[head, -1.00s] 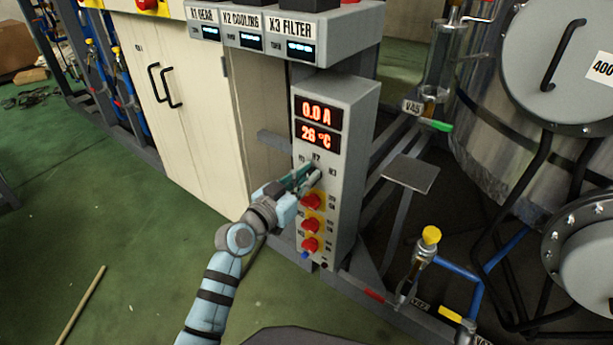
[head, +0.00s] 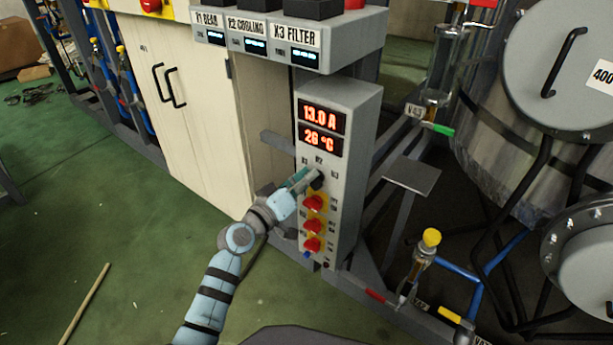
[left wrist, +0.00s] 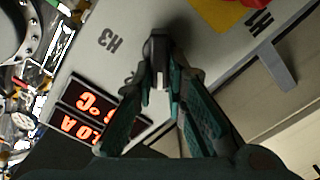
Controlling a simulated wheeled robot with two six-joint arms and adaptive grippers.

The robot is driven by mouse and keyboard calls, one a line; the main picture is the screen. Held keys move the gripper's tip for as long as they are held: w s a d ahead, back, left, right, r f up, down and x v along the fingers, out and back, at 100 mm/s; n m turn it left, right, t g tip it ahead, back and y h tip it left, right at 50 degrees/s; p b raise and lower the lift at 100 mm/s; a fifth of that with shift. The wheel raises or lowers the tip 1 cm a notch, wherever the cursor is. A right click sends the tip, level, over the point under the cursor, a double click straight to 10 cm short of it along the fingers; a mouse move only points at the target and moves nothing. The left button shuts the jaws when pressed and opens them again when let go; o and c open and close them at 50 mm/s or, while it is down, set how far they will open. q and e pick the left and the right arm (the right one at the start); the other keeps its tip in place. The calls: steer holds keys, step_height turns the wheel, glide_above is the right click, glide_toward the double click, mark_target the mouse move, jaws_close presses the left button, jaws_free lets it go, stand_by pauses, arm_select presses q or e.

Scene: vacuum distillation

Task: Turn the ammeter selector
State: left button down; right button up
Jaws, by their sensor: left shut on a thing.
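The grey control panel (head: 357,165) stands upright at the centre of the head view. Its upper red display (head: 321,116) reads 13.0 A and the lower one (head: 320,139) reads 26 °C. Below them is the dark selector knob (head: 319,178), partly hidden by my gripper. In the left wrist view the knob (left wrist: 157,62) is black with a pale mark, near the label H3. My left gripper (head: 311,182) is shut on the knob, with a finger on each side in the left wrist view (left wrist: 160,88). My right gripper does not show.
Several red knobs on yellow plates (head: 313,203) sit in a column just below the selector. A labelled box, X3 FILTER (head: 345,55), overhangs above the panel. A flat grey plate (head: 411,176) and a metal vessel (head: 500,160) stand to the right. Green floor is open at the left.

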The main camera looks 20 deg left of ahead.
arm_select(q)
steer(key=shift+a+n, duration=0.1)
steer(key=shift+n, duration=0.7)
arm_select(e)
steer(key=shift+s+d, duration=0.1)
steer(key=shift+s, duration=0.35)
arm_select(q)
steer(key=shift+f, duration=0.1)
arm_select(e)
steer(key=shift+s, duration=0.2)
arm_select(q)
steer(key=c, duration=1.6)
jaws_free()
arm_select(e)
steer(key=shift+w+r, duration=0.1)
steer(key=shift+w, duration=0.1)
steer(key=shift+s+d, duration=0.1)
arm_select(q)
steer(key=v, duration=1.2)
